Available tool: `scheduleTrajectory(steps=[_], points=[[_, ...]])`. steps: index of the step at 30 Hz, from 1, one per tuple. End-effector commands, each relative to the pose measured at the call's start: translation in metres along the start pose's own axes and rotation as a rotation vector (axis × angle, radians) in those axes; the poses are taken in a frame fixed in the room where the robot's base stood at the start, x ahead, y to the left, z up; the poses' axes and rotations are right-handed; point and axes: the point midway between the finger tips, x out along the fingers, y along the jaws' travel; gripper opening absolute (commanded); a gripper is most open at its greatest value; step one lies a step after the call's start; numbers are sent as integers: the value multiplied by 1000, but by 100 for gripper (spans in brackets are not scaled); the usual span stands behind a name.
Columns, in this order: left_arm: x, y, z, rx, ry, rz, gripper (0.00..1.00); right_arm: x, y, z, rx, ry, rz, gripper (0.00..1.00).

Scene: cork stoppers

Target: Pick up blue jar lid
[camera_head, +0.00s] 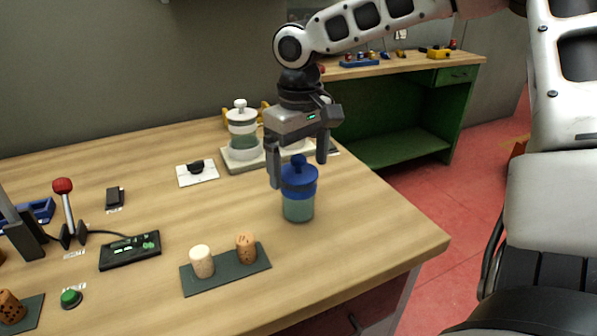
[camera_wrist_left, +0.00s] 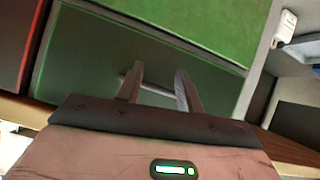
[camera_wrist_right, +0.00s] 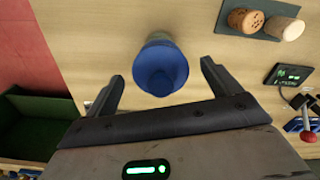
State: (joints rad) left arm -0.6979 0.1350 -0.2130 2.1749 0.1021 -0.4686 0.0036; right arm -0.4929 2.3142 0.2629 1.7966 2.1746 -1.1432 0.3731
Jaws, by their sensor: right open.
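The blue jar lid (camera_head: 299,182) with a round knob sits on a greenish see-through jar (camera_head: 298,208) near the table's right edge. My right gripper (camera_head: 298,176) is open above it, pointing down, with one finger on each side of the lid's upper part. In the right wrist view the lid (camera_wrist_right: 160,68) lies between the fingertips (camera_wrist_right: 160,70), with gaps on both sides. My left gripper (camera_wrist_left: 160,78) shows only in the left wrist view. Its fingers are apart, in front of a dark green panel with a thin bar across it.
A mat (camera_head: 228,270) with two corks lies in front of the jar. Behind stands a white-lidded jar (camera_head: 242,128) on a tray. A black button box (camera_head: 130,251) and a red-knobbed lever (camera_head: 64,205) are at left. A green workbench (camera_head: 425,110) stands beyond.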

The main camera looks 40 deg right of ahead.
Motion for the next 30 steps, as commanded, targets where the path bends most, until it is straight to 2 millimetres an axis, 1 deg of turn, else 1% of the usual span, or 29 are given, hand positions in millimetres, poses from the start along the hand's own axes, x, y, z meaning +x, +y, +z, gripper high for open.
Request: scheduleTrajectory(steps=[4,5,6,8,9,10,18,22,26,29,30], points=[[0,0,-1,-1,1,0,36,0,0,0,0,0,0,90],[0,0,-1,-1,1,0,36,0,0,0,0,0,0,87],[0,0,-1,-1,1,0,36,0,0,0,0,0,0,76],[0,0,-1,-1,2,0,36,0,0,0,0,0,0,59],[0,0,-1,-1,2,0,36,0,0,0,0,0,0,48],[0,0,-1,-1,2,0,36,0,0,0,0,0,0,42],[0,0,-3,0,7,-1,36,-1,0,0,0,0,0,42],[0,0,-6,2,11,-1,36,-5,0,-1,0,2,0,41],[0,0,-9,5,15,-2,36,-18,0,-1,0,4,-1,41],[-1,0,-11,8,15,-3,36,-35,0,-1,1,5,0,41],[0,-1,-10,8,14,-4,36,-42,-5,4,-3,5,-1,41]])
